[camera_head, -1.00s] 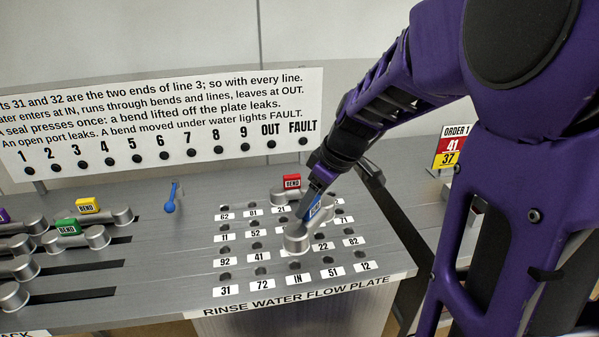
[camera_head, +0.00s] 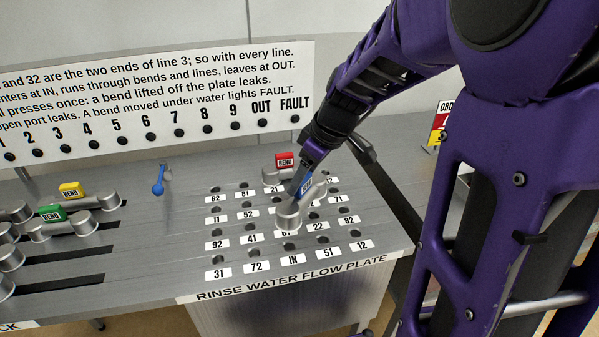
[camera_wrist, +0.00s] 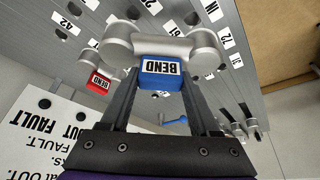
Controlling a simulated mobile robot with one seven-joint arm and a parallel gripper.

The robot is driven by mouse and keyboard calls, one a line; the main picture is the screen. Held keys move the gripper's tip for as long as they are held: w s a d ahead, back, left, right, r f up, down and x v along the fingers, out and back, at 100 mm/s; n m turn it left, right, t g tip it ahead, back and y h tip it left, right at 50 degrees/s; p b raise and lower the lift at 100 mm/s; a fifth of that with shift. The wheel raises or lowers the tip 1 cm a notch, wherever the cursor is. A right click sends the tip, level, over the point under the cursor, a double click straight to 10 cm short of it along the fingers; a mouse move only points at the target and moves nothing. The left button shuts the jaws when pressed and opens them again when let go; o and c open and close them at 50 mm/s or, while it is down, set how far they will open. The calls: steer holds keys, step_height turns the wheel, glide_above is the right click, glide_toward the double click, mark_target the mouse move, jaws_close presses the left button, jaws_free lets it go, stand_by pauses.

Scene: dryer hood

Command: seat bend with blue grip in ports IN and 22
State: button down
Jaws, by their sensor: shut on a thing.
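The bend with the blue grip (camera_head: 288,216) is a grey metal elbow piece with a blue block labelled BEND (camera_wrist: 161,73). My gripper (camera_head: 304,184) is shut on the blue block. The bend is over the middle of the flow plate (camera_head: 232,233), its near end behind the IN label (camera_head: 292,259) and left of the 22 label (camera_head: 318,226). The wrist view shows the IN label (camera_wrist: 236,60) beside the bend's right end. The ports under the bend are hidden. I cannot tell whether it touches the plate.
A bend with a red grip (camera_head: 285,160) sits at the back of the plate, close behind my gripper. Bends with yellow (camera_head: 69,190) and green (camera_head: 51,213) grips lie at the left on a slotted rack. A blue lever (camera_head: 158,187) stands between.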

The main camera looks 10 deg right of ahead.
mark_target(307, 194)
steer(key=shift+f+b, duration=1.6)
steer(key=shift+f, duration=0.6)
steer(key=shift+f+b, duration=1.25)
steer(key=shift+b, duration=0.3)
steer(key=shift+c, duration=0.2)
jaws_free()
steer(key=shift+r, duration=0.15)
